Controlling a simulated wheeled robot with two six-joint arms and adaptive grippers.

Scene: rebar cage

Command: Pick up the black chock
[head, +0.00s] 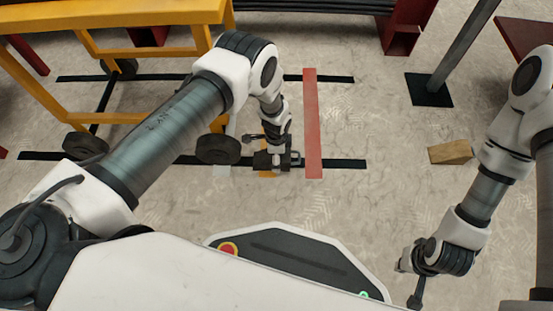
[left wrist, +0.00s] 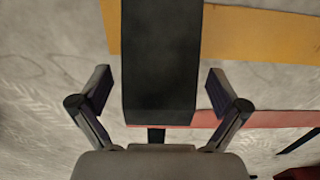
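The black chock (left wrist: 160,62) is a dark block that fills the middle of the left wrist view. My left gripper (left wrist: 160,88) is open, with one finger on each side of the block and a visible gap on both sides. In the head view my left gripper (head: 277,158) is low over the floor, just right of a cart wheel. There I cannot tell the chock's outline from the dark gripper parts. My right gripper (head: 416,287) hangs at the lower right, far from the chock, and its finger state is unclear.
A yellow cart frame (head: 130,118) on black wheels (head: 217,149) stands at the left. A red strip (head: 313,125) crosses two black floor strips (head: 345,164). A wooden wedge (head: 450,152) lies to the right, near a post on a black base plate (head: 428,90).

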